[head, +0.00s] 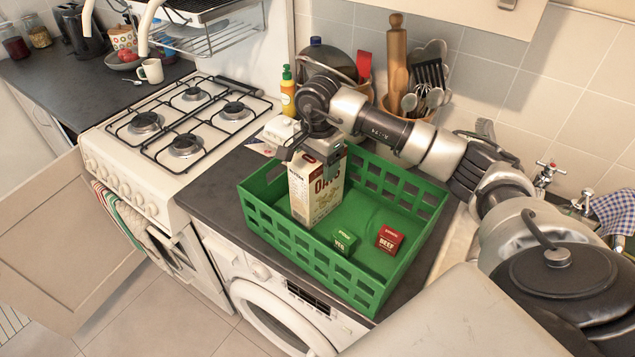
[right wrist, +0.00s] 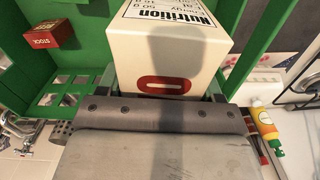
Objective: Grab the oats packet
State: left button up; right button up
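The oats packet (head: 318,187) is a white and tan carton with "OATS" in dark red letters. It stands roughly upright in the left part of the green basket (head: 322,268). My right gripper (head: 316,157) is at the packet's top, pointing down. In the right wrist view the packet (right wrist: 165,65) lies between the two fingers, with little or no gap at its sides. I cannot tell whether the fingers press on it. My left gripper is not in view.
A green box (head: 345,242) and a red stock box (head: 390,239) lie in the basket. The basket stands on the dark counter above a washing machine (head: 275,310). A gas stove (head: 180,125) is left; a yellow bottle (head: 288,92) and utensil pot stand behind.

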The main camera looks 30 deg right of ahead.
jog(key=shift+w, duration=0.1)
jog(key=c, duration=0.9)
